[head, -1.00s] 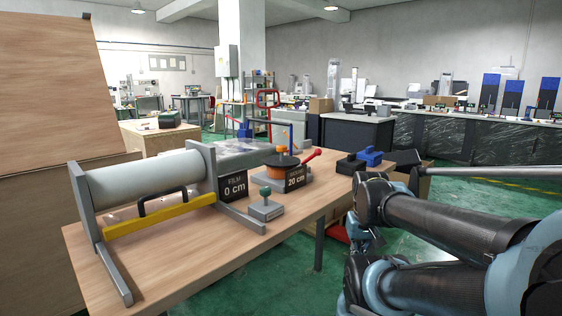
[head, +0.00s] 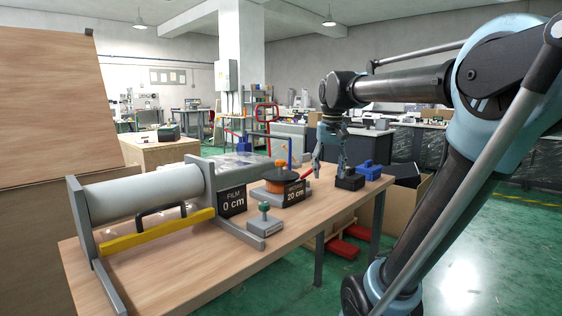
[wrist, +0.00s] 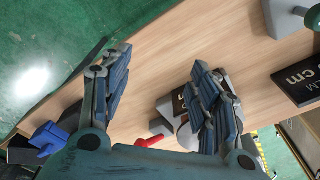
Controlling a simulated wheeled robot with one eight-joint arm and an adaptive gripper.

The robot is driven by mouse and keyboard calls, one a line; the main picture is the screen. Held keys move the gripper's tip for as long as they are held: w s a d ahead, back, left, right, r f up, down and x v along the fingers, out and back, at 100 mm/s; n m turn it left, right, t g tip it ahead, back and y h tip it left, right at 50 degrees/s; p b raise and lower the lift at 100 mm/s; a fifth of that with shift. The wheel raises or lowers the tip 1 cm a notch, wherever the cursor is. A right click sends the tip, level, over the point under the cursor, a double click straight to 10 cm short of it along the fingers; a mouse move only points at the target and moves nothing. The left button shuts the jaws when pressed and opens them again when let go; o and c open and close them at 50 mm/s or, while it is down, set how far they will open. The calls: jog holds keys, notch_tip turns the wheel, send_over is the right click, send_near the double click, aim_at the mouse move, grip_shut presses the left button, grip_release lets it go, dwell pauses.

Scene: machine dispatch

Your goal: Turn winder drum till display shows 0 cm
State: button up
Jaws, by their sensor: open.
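The winder (head: 273,186) has an orange drum (head: 280,170) on a grey base. Its black display (head: 294,193) reads 20 cm. A red handle (head: 307,175) sticks out at its right and shows in the wrist view (wrist: 150,140). My gripper (head: 329,168) hangs fingers-down over the table, just right of the winder, apart from the drum. In the wrist view the open gripper (wrist: 160,88) has nothing between its fingers. One finger partly hides the winder there, and its drum is hardly visible.
A roller stand (head: 145,195) with a yellow bar fills the table's left. Beside it, a black FILM display (head: 232,201) reads 0 cm. A grey block with a green knob (head: 265,225) stands in front. Black (head: 350,182) and blue (head: 369,170) blocks sit right of my gripper.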

jog(key=w+a+r, duration=0.6)
jog(key=w+r, duration=0.2)
jog(key=r, duration=0.1)
notch_tip(320, 180, up, 8)
jog(key=g, duration=0.1)
send_over(281, 175)
jog(key=f, duration=1.1)
jog(key=w+f, duration=0.1)
jog(key=f, duration=0.5)
jog(key=shift+a+f, duration=0.1)
jog(key=shift+f, duration=0.2)
grip_shut()
jog(key=shift+s+a, duration=0.1)
